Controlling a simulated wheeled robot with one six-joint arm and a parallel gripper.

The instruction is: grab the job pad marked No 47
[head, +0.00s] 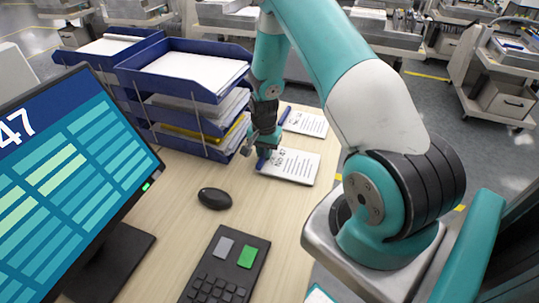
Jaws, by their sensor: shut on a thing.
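A white job pad (296,168) with a blue bound edge lies at the desk's right side. Its heading is small and tilted, and seems to read No 47. My gripper (262,156) reaches down over the pad's left, blue edge and is shut on it. The fingertips are small and partly hidden against the pad. The pad looks flat on or very close to the desk; I cannot tell whether it is lifted. A second similar pad (308,123) with a blue edge lies behind it, its number too small to read.
Blue paper trays (185,92) stand left of my gripper. A monitor (75,170) showing 47 fills the left. A black mouse (214,198) and a keypad (225,270) lie in front. Bare desk (278,220) separates them from the right edge. Trolleys (500,75) stand beyond.

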